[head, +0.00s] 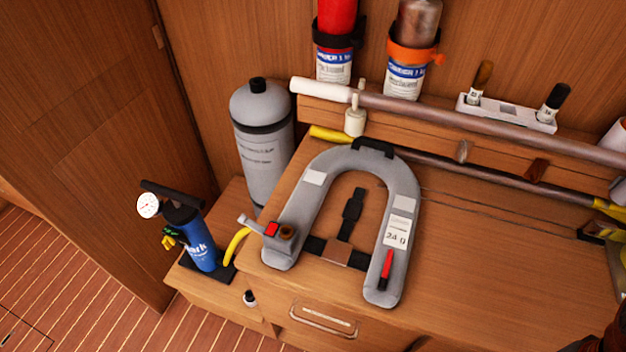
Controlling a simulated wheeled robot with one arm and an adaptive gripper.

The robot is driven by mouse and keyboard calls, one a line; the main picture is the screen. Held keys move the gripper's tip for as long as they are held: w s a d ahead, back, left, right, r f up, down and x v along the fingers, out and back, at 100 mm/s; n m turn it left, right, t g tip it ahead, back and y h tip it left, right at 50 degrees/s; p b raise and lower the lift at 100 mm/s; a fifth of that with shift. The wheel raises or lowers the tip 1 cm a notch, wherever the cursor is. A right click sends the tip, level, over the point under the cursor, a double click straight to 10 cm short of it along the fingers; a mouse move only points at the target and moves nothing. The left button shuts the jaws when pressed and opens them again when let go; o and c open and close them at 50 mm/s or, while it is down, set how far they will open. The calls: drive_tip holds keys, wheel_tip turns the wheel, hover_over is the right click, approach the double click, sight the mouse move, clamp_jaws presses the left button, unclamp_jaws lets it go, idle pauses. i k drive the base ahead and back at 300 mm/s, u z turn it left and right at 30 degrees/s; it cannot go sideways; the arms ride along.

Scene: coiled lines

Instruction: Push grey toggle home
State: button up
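A grey horseshoe-shaped inflatable vest (322,190) lies flat on the wooden counter, its open end toward the front. At its left lobe a small light-grey lever-like piece (251,222) sticks out to the left, beside a red tab (271,229) and a round brown cap (287,232). This piece looks like the grey toggle; whether it is seated cannot be told at this size. My gripper is not recognisable in the head view.
A grey cylinder (262,140) stands left of the vest. A blue pump (199,240) with a gauge stands on the lower step. Long poles (480,120) run along the back. The counter (480,270) right of the vest is clear. A drawer handle (323,320) is in front.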

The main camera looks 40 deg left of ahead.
sight(244, 218)
drive_tip(key=u, duration=0.45)
drive_tip(key=k, duration=0.4)
drive_tip(key=u, duration=1.55)
drive_tip(key=i, duration=0.5)
drive_tip(key=u, duration=0.05)
drive_tip(key=k, duration=0.45)
drive_tip(key=u, duration=1.4)
drive_tip(key=i, duration=0.5)
